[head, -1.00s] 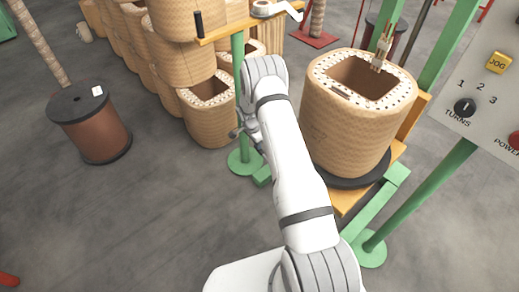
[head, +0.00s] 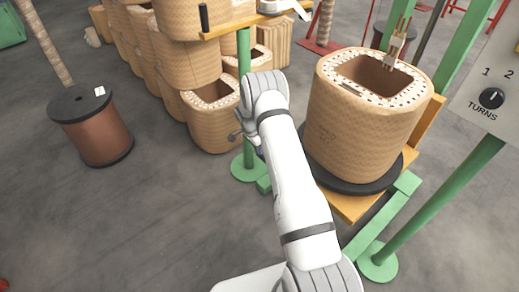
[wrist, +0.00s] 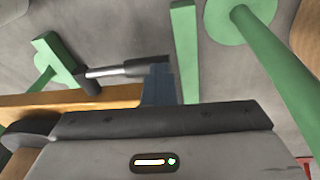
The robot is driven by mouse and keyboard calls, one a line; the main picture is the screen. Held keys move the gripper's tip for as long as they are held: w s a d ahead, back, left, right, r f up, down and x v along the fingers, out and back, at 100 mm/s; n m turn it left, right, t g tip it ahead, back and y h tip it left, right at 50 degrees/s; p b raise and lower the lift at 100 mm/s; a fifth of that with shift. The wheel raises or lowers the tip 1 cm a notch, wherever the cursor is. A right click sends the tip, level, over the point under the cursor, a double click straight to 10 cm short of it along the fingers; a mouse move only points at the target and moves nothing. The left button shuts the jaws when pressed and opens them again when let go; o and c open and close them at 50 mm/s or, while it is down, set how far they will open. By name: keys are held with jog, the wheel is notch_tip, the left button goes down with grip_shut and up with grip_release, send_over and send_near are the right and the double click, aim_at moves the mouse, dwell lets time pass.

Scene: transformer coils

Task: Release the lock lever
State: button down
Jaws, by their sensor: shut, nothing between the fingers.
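The lock lever (wrist: 108,71) shows in the wrist view as a steel rod with a dark grip at its right end and a dark hub at its left. It lies nearly level, beside a green post and above a yellow-orange beam. My gripper (wrist: 158,82) shows as narrow blue-grey fingers, shut and empty. The fingertips are right at the grip end of the lever; whether they touch it I cannot tell. In the head view my arm hides most of the gripper, and small grey parts show left of the arm beside the green stand (head: 243,165).
A large wound coil (head: 360,125) stands on a dark disc at right, on a yellow and green frame. Several coils (head: 190,55) are stacked behind. A copper-coloured spool (head: 97,135) stands at left. A control panel (head: 500,85) is at far right.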

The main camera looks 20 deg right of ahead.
jog(key=shift+f, duration=0.2)
jog(key=shift+r, duration=0.15)
jog(key=w+a+p+v, duration=0.1)
jog(key=w+p+v, duration=0.1)
jog(key=v, duration=1.1)
jog(key=shift+w+a+p, duration=0.25)
jog(key=shift+w+p, duration=0.05)
jog(key=shift+p, duration=0.35)
